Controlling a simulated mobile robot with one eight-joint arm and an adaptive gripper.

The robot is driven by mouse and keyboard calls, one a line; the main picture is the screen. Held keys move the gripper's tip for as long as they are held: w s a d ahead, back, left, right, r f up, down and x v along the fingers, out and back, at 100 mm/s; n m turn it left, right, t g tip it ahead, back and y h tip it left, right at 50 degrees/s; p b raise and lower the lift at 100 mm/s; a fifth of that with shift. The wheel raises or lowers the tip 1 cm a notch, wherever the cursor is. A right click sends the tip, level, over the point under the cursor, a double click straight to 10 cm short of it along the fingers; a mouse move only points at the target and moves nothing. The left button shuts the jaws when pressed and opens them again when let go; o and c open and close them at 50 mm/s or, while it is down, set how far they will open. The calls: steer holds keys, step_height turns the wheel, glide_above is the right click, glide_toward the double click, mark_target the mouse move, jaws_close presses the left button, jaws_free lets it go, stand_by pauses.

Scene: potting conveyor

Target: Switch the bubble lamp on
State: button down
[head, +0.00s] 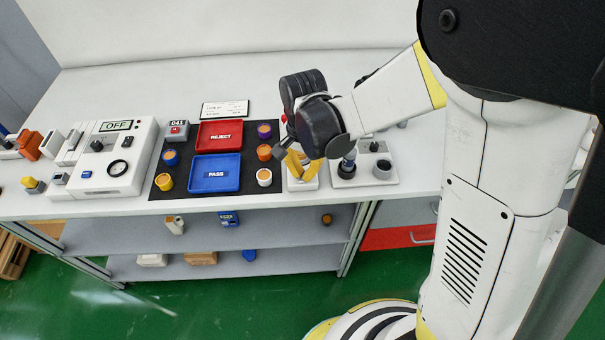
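No lamp is clearly labelled. A white base (391,179) right of my gripper carries a short upright column (348,167), a dark knob (374,147) and a dark round cup (383,168). I cannot tell whether this is the bubble lamp, and I see no clear glow on it. My wrist partly hides the column's top and the back of the base. Whether the fingers are apart or touch the block cannot be told.
A dark mat (188,192) holds a red REJECT tray (220,134), a blue PASS tray (215,173) and several coloured cups. A white device (132,178) with an OFF display (116,126) stands left. Shelves (280,237) lie below the bench.

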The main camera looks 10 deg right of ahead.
steer(key=shift+f+b, duration=0.5)
steer(key=shift+f, duration=0.15)
steer(key=shift+r, duration=0.15)
steer(key=shift+r+p, duration=2.55)
steer(key=shift+r, duration=0.9)
steer(key=shift+f, duration=0.1)
steer(key=s+d+r+n+t+b, duration=0.2)
steer(key=s+d+r+n+t, duration=0.4)
steer(key=s+d+r, duration=0.4)
steer(key=d+r+t, duration=0.1)
steer(key=d+r, duration=0.2)
steer(key=shift+s+d, duration=0.25)
steer(key=shift+s, duration=0.15)
